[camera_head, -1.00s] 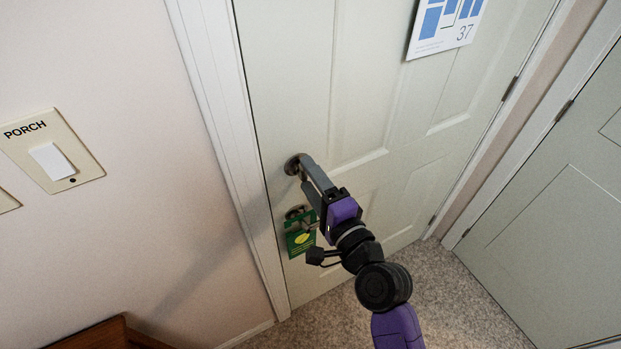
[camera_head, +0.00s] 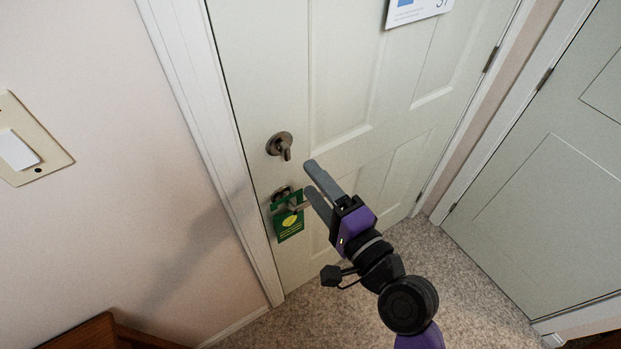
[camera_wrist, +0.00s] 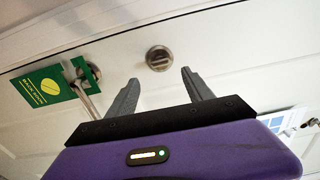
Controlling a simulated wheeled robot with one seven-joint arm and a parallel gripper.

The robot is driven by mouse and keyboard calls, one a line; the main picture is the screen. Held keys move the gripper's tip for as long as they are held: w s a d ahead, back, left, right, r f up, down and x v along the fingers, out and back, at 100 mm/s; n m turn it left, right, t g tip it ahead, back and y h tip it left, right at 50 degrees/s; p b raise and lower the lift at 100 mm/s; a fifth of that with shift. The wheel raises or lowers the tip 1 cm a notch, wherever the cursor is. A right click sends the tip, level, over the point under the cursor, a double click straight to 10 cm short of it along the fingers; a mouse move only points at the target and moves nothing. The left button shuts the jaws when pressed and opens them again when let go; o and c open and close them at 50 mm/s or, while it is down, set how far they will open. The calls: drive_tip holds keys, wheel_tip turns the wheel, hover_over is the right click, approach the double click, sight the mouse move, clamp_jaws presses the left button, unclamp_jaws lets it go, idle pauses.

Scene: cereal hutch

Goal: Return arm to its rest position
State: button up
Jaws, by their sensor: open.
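My gripper (camera_head: 314,182) is open and empty, in front of the pale door (camera_head: 345,85). Its two grey fingers point at the door, below and to the right of the round deadbolt (camera_head: 280,146), and they stand apart from it. In the wrist view the deadbolt (camera_wrist: 158,59) shows beyond the gap between the fingers (camera_wrist: 160,90). A door lever (camera_head: 296,207) with a green hang tag (camera_head: 290,226) sits below the deadbolt. In the wrist view the tag (camera_wrist: 43,88) is left of the fingers, and the lever (camera_wrist: 88,98) lies near the left finger.
A switch plate (camera_head: 30,150) is on the left wall. A wooden piece of furniture (camera_head: 90,335) stands at the bottom left. A second door (camera_head: 545,180) is on the right. Speckled carpet (camera_head: 465,290) lies clear between the doors. A printed sheet (camera_head: 415,10) hangs high on the door.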

idle(0.4)
drive_tip(key=s+d+n+t+h, duration=0.3)
drive_tip(key=s+d+n+h, duration=0.5)
drive_tip(key=d, duration=0.5)
drive_tip(key=s+d+f+n+g+h, duration=0.1)
drive_tip(key=s+d, duration=0.2)
drive_tip(key=s, duration=0.9)
drive_tip(key=s+d+f+n+g+h, duration=0.1)
drive_tip(key=s+d, duration=0.3)
drive_tip(key=s, duration=0.9)
drive_tip(key=shift+f+n+g, duration=0.5)
drive_tip(key=shift+n+g, duration=0.1)
drive_tip(key=shift+n, duration=0.1)
drive_tip(key=shift+s, duration=0.1)
drive_tip(key=shift+c, duration=0.4)
